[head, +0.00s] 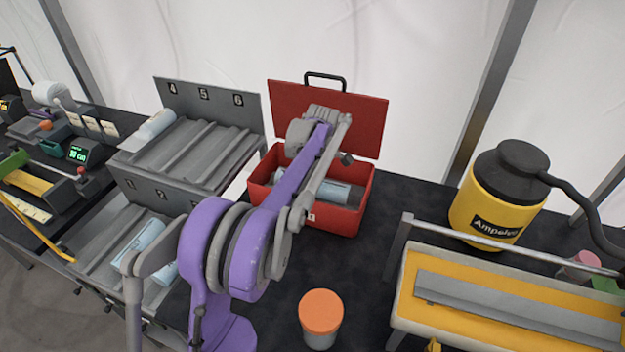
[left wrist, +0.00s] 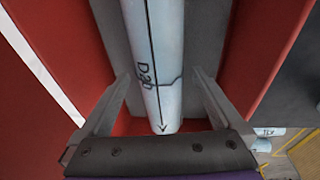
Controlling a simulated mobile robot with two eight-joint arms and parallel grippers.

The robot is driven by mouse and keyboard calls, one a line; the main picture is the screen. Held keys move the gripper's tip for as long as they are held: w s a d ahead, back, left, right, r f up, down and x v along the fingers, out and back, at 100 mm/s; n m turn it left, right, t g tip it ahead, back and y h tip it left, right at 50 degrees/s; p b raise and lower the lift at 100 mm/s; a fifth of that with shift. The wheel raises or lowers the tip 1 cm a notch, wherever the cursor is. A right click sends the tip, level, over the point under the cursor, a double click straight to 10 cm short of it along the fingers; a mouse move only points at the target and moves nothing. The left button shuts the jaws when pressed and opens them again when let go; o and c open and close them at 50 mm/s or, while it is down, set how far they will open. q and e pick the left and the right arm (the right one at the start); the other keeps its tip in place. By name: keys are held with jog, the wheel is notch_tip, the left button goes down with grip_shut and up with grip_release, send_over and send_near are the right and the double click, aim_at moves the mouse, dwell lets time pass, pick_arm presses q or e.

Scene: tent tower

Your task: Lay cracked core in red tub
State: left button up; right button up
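The red tub (head: 340,222) stands open on the dark table with its lid raised behind it. A pale blue core (head: 338,192) lies inside it, partly hidden by my left arm. In the left wrist view the core (left wrist: 157,45) has a dark line along it, the mark "D2b", an arrowhead and a crack running across it. My left gripper (left wrist: 160,78) is down at the tub, its fingers on either side of the core with a gap on each side. The head view hides its fingertips behind the arm. My right gripper is not in view.
A grey rack (head: 190,150) with numbered slots stands left of the tub, a core (head: 156,126) in slot 4 and more cores (head: 140,246) in the lower tier.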

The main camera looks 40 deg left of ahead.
pick_arm(q)
notch_tip(320, 180, up, 11)
jog(key=d, duration=0.1)
jog(key=shift+s+d+f+p, duration=0.2)
jog(key=shift+s+d+p, duration=0.1)
jog(key=shift+s+d, duration=0.1)
dwell(0.7)
